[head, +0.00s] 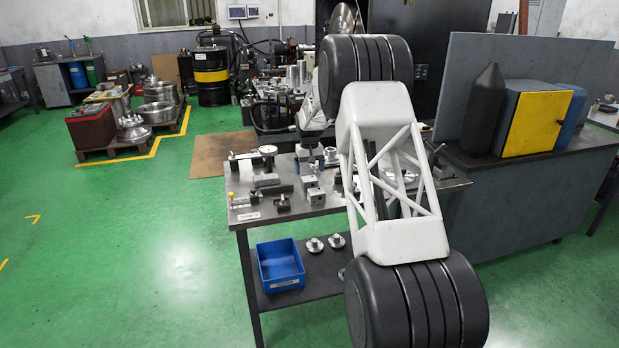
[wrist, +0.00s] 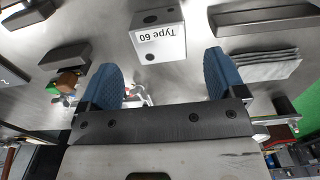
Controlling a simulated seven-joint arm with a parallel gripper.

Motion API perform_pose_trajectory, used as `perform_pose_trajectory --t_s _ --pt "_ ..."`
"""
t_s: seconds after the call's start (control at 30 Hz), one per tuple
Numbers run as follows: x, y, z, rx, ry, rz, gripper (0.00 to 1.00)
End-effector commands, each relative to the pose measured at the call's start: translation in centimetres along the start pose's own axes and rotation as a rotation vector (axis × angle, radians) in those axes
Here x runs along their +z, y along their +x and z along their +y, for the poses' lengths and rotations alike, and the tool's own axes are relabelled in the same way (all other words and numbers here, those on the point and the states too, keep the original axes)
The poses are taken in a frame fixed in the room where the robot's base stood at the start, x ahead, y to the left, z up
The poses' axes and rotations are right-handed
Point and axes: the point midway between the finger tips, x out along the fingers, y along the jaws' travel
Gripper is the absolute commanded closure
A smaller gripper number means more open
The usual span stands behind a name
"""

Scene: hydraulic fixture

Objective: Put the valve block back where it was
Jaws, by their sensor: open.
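In the head view, several small metal blocks, one with a round hole (head: 316,196), stand on the bench; which is the marked one is unclear.
The steel workbench (head: 245,221) carries several fixtures and parts. A blue bin (head: 280,267) stands on the lower shelf.

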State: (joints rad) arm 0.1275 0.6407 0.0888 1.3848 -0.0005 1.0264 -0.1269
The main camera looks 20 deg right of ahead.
Motion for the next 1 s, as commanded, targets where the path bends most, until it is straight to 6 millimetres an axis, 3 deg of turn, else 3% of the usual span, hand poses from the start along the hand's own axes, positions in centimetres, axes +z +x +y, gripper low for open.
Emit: perform_pose_trajectory --t_s 0.2,0.4,1.0 --pt "0.0 -3.5 0.0 0.000 0.000 0.001 0.11" --pt "0.0 -5.5 0.0 0.000 0.000 0.000 0.11" --pt "0.0 -6.2 0.0 0.000 0.000 -0.001 0.11"
